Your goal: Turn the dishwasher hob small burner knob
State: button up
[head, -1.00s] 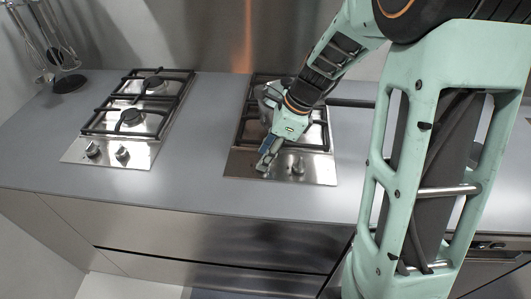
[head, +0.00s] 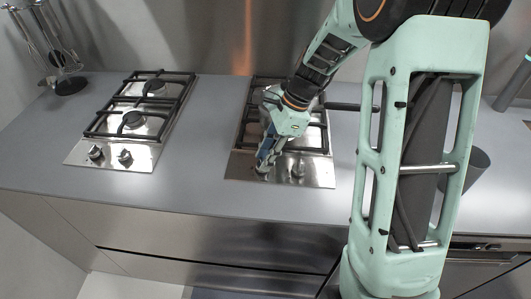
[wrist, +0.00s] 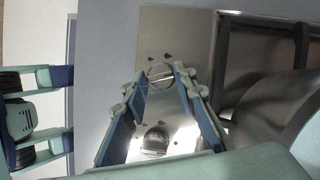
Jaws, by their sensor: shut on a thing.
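The right-hand hob (head: 238,168) is a steel panel with black grates and two round steel knobs on its front strip. My gripper (head: 262,170) reaches down at the left knob, which its fingers mostly hide in the head view. In the wrist view the fingertips of my gripper (wrist: 163,76) close around that left knob (wrist: 161,76), one finger on each side. The right knob (head: 298,168) is free of the fingers; in the wrist view it (wrist: 155,141) shows between the finger bases. I cannot read any marking for the burner sizes.
A second hob (head: 110,154) with two knobs sits to the left on the grey counter (head: 205,140). Utensils hang on a stand (head: 70,85) at the far left. My arm hides part of the right hob. A dark vessel (head: 480,170) stands at the right behind my arm.

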jog(key=n, duration=0.2)
jog(key=n+g+p, duration=0.1)
jog(key=n, duration=0.1)
jog(key=n+g+h+p, duration=0.1)
jog(key=n, duration=0.1)
jog(key=shift+w+a+r+n, duration=0.1)
jog(key=shift+w+n, duration=0.15)
jog(key=shift+n, duration=0.05)
jog(key=n+h, duration=0.1)
jog(key=n, duration=0.1)
jog(key=n+g+p, duration=0.1)
jog(key=n, duration=0.2)
jog(key=shift+w+a+h+p, duration=0.15)
jog(key=shift+h+p, duration=0.15)
jog(key=shift+h, duration=0.1)
jog(key=shift+n+g, duration=0.3)
jog(key=o, duration=1.2)
jog(key=shift+c, duration=0.2)
jog(key=v, duration=1.2)
